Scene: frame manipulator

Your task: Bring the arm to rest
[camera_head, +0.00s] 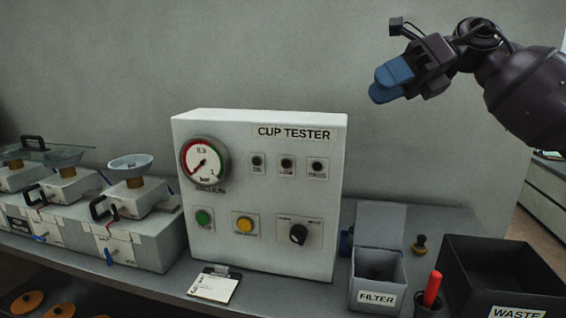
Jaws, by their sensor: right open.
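My right gripper (392,82) is at the upper right of the head view, on a dark arm that comes in from the right edge. Its blue fingertips point left and a little down. It is open, and I see nothing between its fingers. It hangs in the air above and to the right of the white cup tester (262,180), apart from everything on the bench. My left gripper is not in the picture.
A grey filter box (377,294) with a raised lid, a red-handled thing (432,290) and a black waste bin (520,254) stand on the bench at right. Several clamp-like fixtures (140,240) stand at left. A card (214,286) lies in front of the tester.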

